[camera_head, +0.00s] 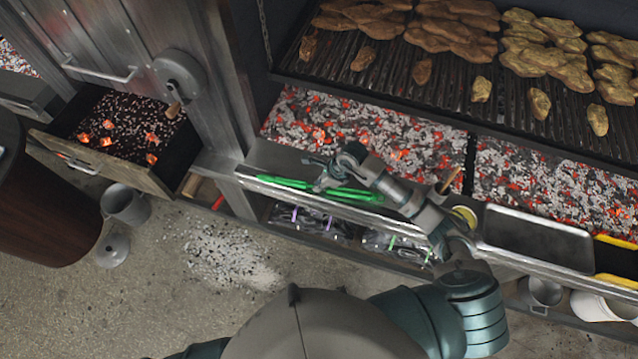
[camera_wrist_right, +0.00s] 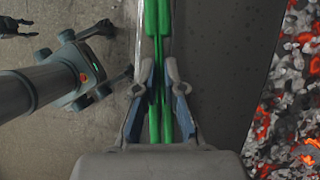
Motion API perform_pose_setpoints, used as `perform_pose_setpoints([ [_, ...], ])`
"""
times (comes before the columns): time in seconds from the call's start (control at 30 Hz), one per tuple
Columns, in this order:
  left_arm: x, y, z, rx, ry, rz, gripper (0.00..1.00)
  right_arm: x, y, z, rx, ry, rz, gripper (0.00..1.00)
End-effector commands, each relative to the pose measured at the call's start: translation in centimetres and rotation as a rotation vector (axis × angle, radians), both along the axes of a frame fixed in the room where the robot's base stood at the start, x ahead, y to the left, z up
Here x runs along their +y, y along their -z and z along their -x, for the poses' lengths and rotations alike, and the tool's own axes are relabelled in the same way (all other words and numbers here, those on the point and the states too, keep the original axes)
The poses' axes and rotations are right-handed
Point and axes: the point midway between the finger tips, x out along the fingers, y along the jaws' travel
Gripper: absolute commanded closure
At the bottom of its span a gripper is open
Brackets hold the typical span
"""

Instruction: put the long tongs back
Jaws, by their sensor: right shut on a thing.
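The long tongs (camera_head: 357,195) are green and lie lengthwise along the metal ledge (camera_head: 262,160) in front of the ember bed. My right gripper (camera_head: 322,181) is shut on them near their middle. In the right wrist view the green tongs (camera_wrist_right: 158,20) run straight between the two fingers of my right gripper (camera_wrist_right: 160,85). Whether the tongs touch the ledge or hang just above it, I cannot tell. My left gripper does not show clearly in the head view; a dark gripper appears at the upper left of the right wrist view (camera_wrist_right: 14,27).
Glowing embers (camera_head: 370,135) lie just behind the ledge, under a grill grate (camera_head: 350,85) with meat. A shelf below holds tongs with purple and green bands (camera_head: 310,220). A metal tray (camera_head: 537,240) sits at right. An open ember drawer (camera_head: 105,165) juts out at left.

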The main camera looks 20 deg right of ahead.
Motion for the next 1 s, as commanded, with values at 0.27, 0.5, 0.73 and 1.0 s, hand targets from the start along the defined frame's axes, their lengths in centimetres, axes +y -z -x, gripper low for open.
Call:
perform_pose_setpoints([
  [0.27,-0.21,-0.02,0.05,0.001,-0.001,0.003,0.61,0.11,-0.09,-0.03,-0.001,-0.001,-0.001,0.5],
  [0.5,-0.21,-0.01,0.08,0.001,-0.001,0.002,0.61,0.02,-0.07,-0.03,-0.001,-0.001,-0.001,0.18],
  [0.73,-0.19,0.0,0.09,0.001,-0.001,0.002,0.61,0.02,-0.03,-0.03,0.0,0.0,0.0,0.11],
  [1.0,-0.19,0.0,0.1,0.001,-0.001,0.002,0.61,0.01,0.0,-0.01,0.001,0.0,0.0,0.0],
])
